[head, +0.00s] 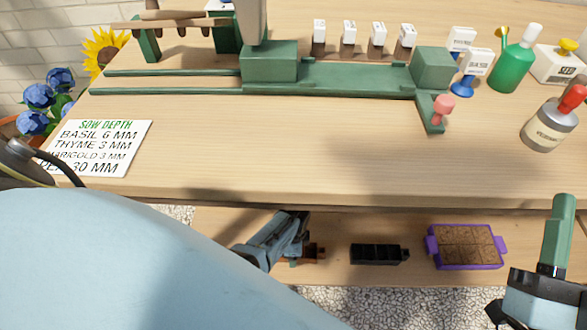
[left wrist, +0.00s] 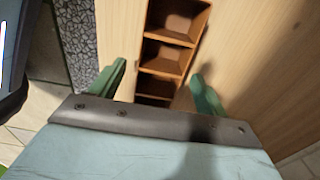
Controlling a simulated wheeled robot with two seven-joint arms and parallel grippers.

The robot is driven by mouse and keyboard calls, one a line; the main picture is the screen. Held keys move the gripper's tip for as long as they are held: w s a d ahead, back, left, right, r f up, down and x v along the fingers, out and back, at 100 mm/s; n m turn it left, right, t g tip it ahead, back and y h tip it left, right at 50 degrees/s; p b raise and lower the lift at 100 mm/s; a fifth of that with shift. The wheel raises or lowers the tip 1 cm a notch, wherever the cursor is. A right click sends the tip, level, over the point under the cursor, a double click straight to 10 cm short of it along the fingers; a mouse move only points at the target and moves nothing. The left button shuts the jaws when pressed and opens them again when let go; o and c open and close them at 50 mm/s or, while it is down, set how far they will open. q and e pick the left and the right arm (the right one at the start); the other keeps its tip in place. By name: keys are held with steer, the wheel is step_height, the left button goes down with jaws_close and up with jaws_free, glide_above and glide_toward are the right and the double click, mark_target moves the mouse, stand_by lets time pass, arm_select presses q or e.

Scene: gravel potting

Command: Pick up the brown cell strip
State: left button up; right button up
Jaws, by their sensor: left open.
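The brown cell strip (left wrist: 172,55) shows in the left wrist view as a row of open square compartments, running from the top edge down between my green fingers. My left gripper (left wrist: 155,88) is open, with one finger to each side of the strip; I cannot tell whether either touches it. In the head view the strip (head: 314,252) lies on the lower shelf, mostly hidden behind my left gripper (head: 291,250). My right gripper (head: 553,240) is at the lower right, away from the strip; its jaw opening is not clear.
On the lower shelf (head: 220,225), a black cell strip (head: 376,254) and a purple tray (head: 466,265) of brown cells lie to the right. The tabletop (head: 300,150) above overhangs the shelf's back. A green bottle (head: 513,67) and a sow depth card (head: 97,148) are on top.

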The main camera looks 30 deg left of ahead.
arm_select(q)
steer(key=shift+f, duration=0.45)
arm_select(e)
steer(key=shift+s+d+r+t, duration=0.1)
steer(key=shift+s+r+t, duration=0.45)
steer(key=shift+r+t, duration=0.2)
arm_select(q)
steer(key=shift+c, duration=0.2)
arm_select(e)
steer(key=shift+f, duration=0.1)
arm_select(q)
steer(key=c, duration=1.1)
steer(key=shift+r, duration=0.1)
arm_select(e)
steer(key=shift+w, duration=0.1)
